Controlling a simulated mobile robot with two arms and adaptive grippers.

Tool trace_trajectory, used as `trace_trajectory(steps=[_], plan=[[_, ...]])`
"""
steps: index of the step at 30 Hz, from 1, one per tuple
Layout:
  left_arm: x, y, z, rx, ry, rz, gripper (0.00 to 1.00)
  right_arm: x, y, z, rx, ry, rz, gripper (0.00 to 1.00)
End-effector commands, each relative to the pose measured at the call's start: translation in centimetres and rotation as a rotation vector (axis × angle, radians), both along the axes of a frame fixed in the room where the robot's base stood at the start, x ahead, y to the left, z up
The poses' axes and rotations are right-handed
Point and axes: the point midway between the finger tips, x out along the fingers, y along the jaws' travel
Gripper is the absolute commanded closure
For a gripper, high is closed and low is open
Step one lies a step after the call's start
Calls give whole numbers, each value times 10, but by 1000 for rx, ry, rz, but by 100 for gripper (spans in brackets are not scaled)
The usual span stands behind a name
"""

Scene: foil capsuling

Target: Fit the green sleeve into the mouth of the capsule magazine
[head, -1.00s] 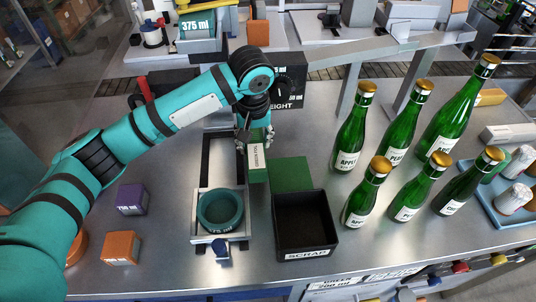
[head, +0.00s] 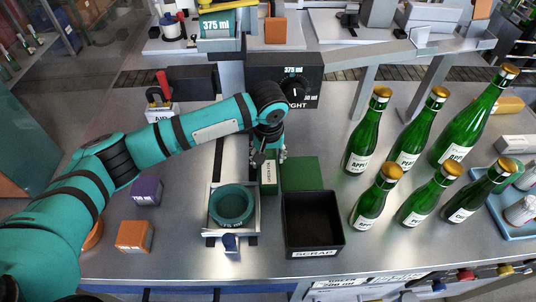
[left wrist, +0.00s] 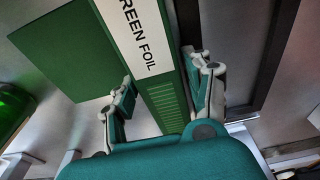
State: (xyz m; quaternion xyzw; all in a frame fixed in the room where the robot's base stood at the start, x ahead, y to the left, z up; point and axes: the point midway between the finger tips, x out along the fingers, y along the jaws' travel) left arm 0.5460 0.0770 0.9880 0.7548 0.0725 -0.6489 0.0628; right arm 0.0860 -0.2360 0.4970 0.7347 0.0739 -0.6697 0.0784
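The green sleeve (head: 269,176) is a tall narrow green box with a white "GREEN FOIL" label. It also shows in the left wrist view (left wrist: 168,98), where its ribbed end lies between the fingers of my left gripper (left wrist: 160,80). The left gripper (head: 268,156) is at the sleeve's upper end in the head view, with its fingers close on both sides. The sleeve is between the teal ring (head: 232,206) and a flat green block (head: 301,173). I cannot tell which part is the magazine's mouth, or whether the sleeve touches it. My right gripper is not in view.
A black "SCRAP" bin (head: 313,249) stands just in front of the green block. Several green bottles with gold tops, such as one (head: 368,134), stand to the right. Purple (head: 147,190) and orange (head: 134,235) boxes lie under my left arm.

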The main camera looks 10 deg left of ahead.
Motion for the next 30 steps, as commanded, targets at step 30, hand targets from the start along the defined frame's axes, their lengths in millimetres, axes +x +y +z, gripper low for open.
trace_trajectory(steps=[30], plan=[[-15, -4, 108, -2, -2, 0, 35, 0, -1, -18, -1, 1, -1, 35]])
